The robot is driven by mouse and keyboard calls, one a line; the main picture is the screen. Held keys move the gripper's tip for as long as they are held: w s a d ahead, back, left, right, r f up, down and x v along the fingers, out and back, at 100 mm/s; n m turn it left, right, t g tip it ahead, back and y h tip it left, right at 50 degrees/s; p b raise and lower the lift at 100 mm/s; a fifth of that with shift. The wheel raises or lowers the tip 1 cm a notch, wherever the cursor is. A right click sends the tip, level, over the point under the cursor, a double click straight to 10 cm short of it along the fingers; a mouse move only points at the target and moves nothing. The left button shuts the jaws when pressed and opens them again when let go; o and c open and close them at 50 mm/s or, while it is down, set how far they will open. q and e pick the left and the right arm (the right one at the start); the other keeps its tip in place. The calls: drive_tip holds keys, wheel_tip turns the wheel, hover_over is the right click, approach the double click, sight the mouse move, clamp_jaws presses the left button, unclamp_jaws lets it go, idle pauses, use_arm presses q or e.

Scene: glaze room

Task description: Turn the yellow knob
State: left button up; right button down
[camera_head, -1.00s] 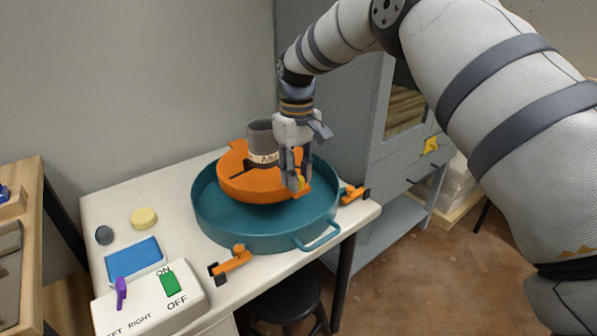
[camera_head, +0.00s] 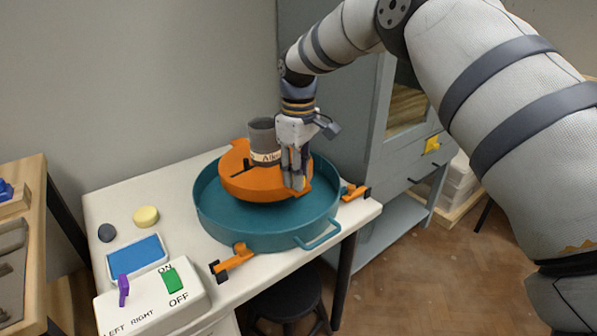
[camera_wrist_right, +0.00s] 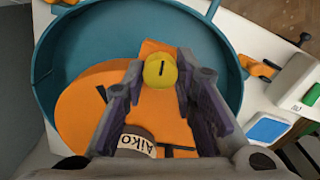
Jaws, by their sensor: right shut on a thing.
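The yellow knob (camera_wrist_right: 160,70) is a small round knob with a short dark line on its face. It sits at the edge of the orange wheel head (camera_head: 262,187), which stands in a teal round basin (camera_head: 222,226). My right gripper (camera_wrist_right: 160,80) points down over it, fingers on either side of the knob, shut on it. In the head view the fingers of the right gripper (camera_head: 296,185) hide most of the knob. My left gripper is not in view.
A grey cup (camera_head: 262,131) labelled Aiko stands on the wheel head, close beside my right gripper. Orange clamps (camera_head: 236,257) sit at the basin's edge. A white switch box (camera_head: 150,303), blue pad (camera_head: 136,256) and yellow sponge (camera_head: 146,216) lie on the left. A cabinet (camera_head: 350,140) stands behind right.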

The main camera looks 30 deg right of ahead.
drive_tip(key=c, duration=1.3)
unclamp_jaws()
wheel_tip(320, 180, up, 12)
